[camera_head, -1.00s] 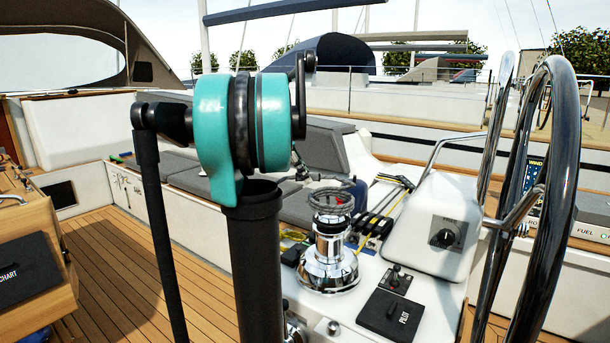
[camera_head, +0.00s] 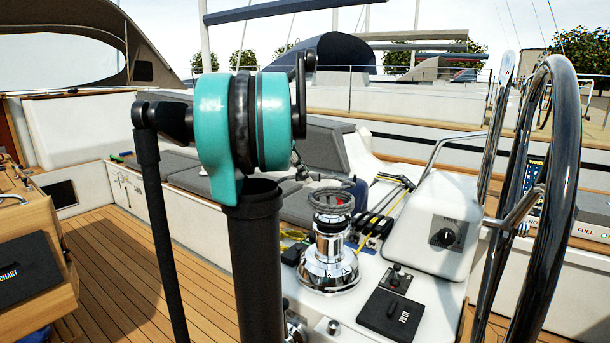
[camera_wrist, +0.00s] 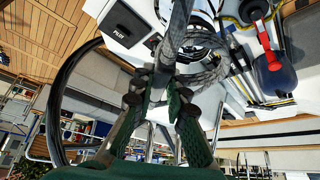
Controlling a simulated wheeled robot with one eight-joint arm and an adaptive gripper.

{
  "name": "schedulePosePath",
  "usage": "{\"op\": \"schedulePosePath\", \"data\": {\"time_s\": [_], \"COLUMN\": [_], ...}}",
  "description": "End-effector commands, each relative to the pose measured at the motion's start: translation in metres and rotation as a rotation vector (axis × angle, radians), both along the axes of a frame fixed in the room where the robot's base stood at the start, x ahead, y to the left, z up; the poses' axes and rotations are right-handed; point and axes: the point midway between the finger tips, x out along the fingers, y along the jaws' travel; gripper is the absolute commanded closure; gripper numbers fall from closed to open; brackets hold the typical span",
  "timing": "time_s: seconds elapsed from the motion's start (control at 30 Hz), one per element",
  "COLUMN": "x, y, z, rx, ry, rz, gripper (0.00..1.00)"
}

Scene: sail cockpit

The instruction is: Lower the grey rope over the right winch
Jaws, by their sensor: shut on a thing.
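The right winch (camera_head: 330,262) is a shiny chrome drum standing upright on the white console in the head view. A grey ring of rope (camera_head: 321,207) shows at its top; from here I cannot tell how far it sits over the drum. In the wrist view, my gripper (camera_wrist: 161,80) has dark green fingers closed on the grey rope (camera_wrist: 178,35). The rope runs up from the fingertips, and a thick loop of it (camera_wrist: 208,76) lies just beyond them. The fingers and rope hide much of the winch in the wrist view.
A black PILOT panel (camera_head: 390,314) and a white instrument pod (camera_head: 448,225) stand right of the winch. The big steering wheel (camera_head: 557,200) is farther right. Rope clutches with yellow lines (camera_head: 372,224) lie behind. A red-handled object (camera_wrist: 271,58) is near in the wrist view.

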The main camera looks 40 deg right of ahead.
Motion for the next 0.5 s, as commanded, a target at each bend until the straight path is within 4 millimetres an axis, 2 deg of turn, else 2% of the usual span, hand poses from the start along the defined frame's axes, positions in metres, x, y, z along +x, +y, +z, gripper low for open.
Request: {"op": "schedulePosePath", "data": {"time_s": [0.5], "x": [0.0], "y": [0.0], "z": [-0.033], "rx": [0.0], "ry": [0.0], "rz": [0.0], "gripper": [1.0]}}
